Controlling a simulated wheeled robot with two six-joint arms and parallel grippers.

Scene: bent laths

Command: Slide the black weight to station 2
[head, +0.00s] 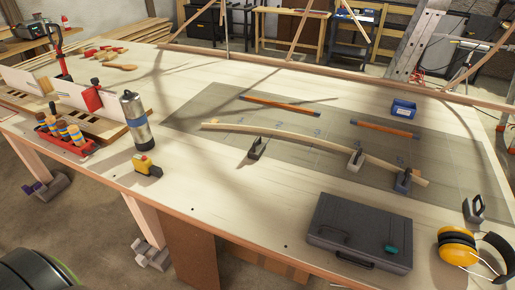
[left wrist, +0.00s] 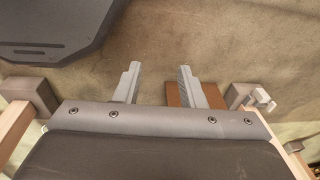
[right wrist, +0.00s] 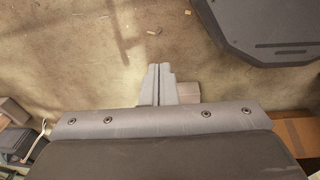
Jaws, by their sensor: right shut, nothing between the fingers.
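A pale bent lath (head: 300,138) lies across the grey mat (head: 200,115). The black weight (head: 255,150) stands at the lath's near side, left of its middle. Small blue station marks are on the mat, too small to read surely. My left gripper (left wrist: 158,82) is open and empty over the floor in the left wrist view. My right gripper (right wrist: 160,82) is shut and empty in the right wrist view. Neither gripper shows in the head view.
A dark case (head: 360,230) and yellow ear defenders (head: 458,245) lie at the near right, by another dark weight (head: 475,208). A flask (head: 135,122) and yellow tape measure (head: 147,165) stand left.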

